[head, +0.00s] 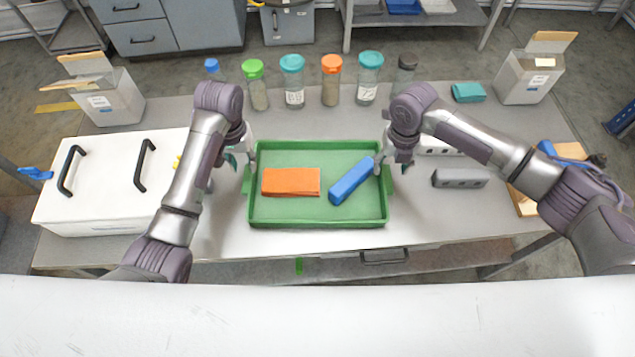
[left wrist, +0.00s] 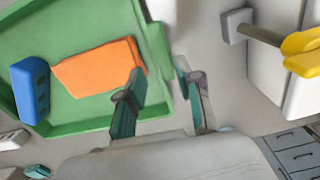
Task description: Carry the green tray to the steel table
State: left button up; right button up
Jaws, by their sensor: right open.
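The green tray (head: 318,219) lies on the grey worktable with an orange block (head: 291,182) and a blue block (head: 351,181) in it. My left gripper (head: 246,160) is at the tray's left side. In the left wrist view, the left gripper's fingers (left wrist: 160,92) stand apart, one over the tray's inside near the orange block (left wrist: 101,68) and one outside its wall. My right gripper (head: 392,167) is open at the tray's right side, close to the blue block's upper end. Its fingertips are partly hidden in the head view.
A white box with black handles (head: 110,190) stands left of the tray. Several lidded jars (head: 292,82) line the table's back edge. A grey block (head: 460,179) lies right of the tray. A white surface (head: 318,315) crosses the front.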

aim_at(248, 178)
pick_arm(q)
jog(key=shift+f, duration=3.1)
pick_arm(e)
jog(key=shift+f, duration=3.05)
pick_arm(q)
grip_shut()
pick_arm(e)
jog(key=c, duration=0.7)
grip_shut()
pick_arm(q)
jog(key=shift+r, duration=0.1)
